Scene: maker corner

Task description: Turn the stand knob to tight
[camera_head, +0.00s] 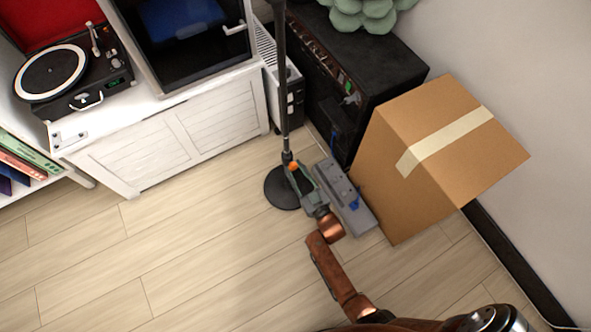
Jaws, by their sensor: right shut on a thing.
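Which way the knob is turned cannot be told. My left gripper is not in view.
A cardboard box (400,190) and a black amplifier-like cabinet (390,65) stand right of the stand. A grey pedal-like unit (352,215) lies beside my right gripper. A white cabinet (180,140) with a turntable (55,75) is at left. The floor at lower left is clear.

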